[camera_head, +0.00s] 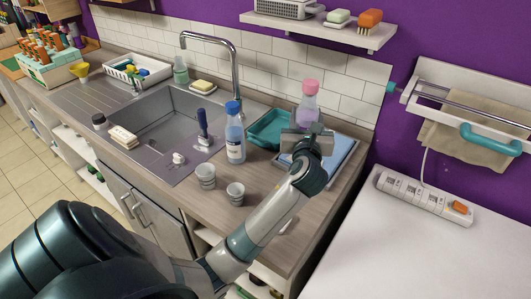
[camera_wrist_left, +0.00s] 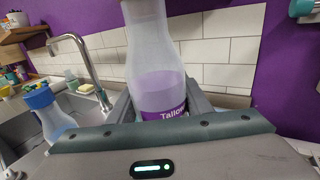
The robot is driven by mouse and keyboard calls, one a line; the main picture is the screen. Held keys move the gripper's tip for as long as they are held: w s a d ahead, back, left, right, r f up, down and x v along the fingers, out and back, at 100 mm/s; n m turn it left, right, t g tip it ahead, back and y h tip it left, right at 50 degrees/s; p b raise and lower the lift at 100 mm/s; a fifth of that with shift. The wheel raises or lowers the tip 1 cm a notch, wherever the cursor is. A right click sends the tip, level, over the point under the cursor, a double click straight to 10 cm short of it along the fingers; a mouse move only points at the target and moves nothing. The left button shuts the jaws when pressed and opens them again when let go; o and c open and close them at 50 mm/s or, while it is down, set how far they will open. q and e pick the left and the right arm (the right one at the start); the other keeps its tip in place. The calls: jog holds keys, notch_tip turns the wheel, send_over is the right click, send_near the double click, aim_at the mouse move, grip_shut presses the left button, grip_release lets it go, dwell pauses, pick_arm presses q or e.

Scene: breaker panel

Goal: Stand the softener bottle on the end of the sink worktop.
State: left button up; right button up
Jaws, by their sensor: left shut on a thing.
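The softener bottle (camera_head: 308,103), with a pink cap and a clear body over a purple label, is upright at the right end of the sink worktop (camera_head: 262,215). My left gripper (camera_head: 307,137) is shut around it. In the left wrist view the bottle (camera_wrist_left: 155,60) stands between the fingers, its cap out of the picture. The gripper hides its base in the head view, so I cannot tell whether it touches anything below. My right gripper is not in view.
A blue tray (camera_head: 345,150) lies under and beside the gripper, with a teal tub (camera_head: 268,130) to its left. A power strip (camera_head: 425,197) lies on the white surface at right.

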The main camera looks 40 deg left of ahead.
pick_arm(q)
jog(key=s+a+f+p, duration=0.2)
jog(key=s+a+f, duration=0.4)
jog(key=a, duration=0.3)
jog(key=shift+s+a+f, duration=0.15)
jog(key=shift+s+f, duration=0.1)
jog(key=shift+f, duration=0.1)
jog(key=shift+f, duration=2)
jog(key=o, duration=1)
jog(key=shift+f, duration=0.15)
jog(key=o, duration=0.3)
jog(key=shift+o, duration=0.2)
